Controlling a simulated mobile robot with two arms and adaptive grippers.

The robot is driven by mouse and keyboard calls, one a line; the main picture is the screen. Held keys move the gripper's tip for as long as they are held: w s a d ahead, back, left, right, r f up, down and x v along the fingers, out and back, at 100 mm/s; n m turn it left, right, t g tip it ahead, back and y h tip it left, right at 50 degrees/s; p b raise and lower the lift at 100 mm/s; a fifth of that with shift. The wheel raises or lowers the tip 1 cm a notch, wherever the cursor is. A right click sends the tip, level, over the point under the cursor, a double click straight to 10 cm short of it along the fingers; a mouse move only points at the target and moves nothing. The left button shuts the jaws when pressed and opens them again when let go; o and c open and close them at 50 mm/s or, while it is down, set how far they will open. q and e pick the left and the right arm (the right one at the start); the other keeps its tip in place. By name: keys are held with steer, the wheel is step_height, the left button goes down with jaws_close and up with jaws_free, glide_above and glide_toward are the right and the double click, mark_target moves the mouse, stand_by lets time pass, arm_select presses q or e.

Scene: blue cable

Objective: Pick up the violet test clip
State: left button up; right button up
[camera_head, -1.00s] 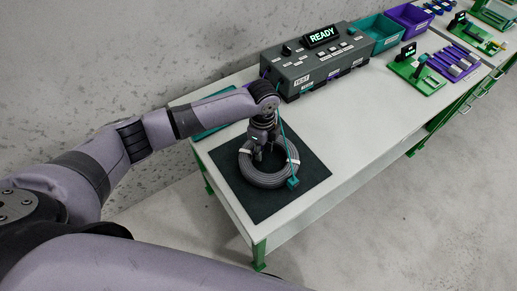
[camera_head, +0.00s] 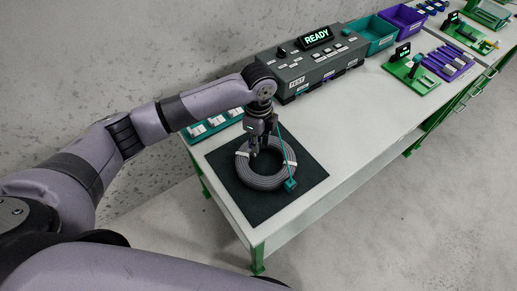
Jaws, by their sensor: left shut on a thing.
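My left gripper (camera_head: 254,150) points down over the dark cable coil (camera_head: 246,183), above the left part of its ring. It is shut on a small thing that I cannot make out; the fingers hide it. I cannot pick out the violet test clip. A teal clip (camera_head: 290,185) on a thin teal lead hangs at the right side of the coil. The coil lies flat on a dark mat (camera_head: 310,178), with white ties around it. My right gripper is not in view.
A grey test box (camera_head: 298,82) with a READY display (camera_head: 317,38) stands behind the mat. A teal bin (camera_head: 372,48) and a violet bin (camera_head: 403,31) are farther back. A teal tray (camera_head: 195,139) with white pieces lies behind my arm. The bench right of the mat is clear.

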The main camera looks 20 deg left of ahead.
arm_select(q)
step_height(320, 180, up, 14)
steer(key=b, duration=0.1)
step_height(320, 180, down, 12)
steer(key=p, duration=0.7)
steer(key=shift+a+r, duration=0.1)
steer(key=shift+r, duration=0.15)
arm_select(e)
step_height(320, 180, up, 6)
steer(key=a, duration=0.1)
arm_select(q)
step_height(320, 180, down, 4)
steer(key=b, duration=0.4)
steer(key=shift+f, duration=0.7)
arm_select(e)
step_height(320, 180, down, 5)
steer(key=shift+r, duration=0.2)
arm_select(q)
steer(key=shift+f+p, duration=0.2)
steer(key=shift+p, duration=0.25)
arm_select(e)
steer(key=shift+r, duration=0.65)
arm_select(q)
steer(key=shift+f+p, duration=0.7)
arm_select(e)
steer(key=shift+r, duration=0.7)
arm_select(q)
steer(key=shift+f, duration=0.25)
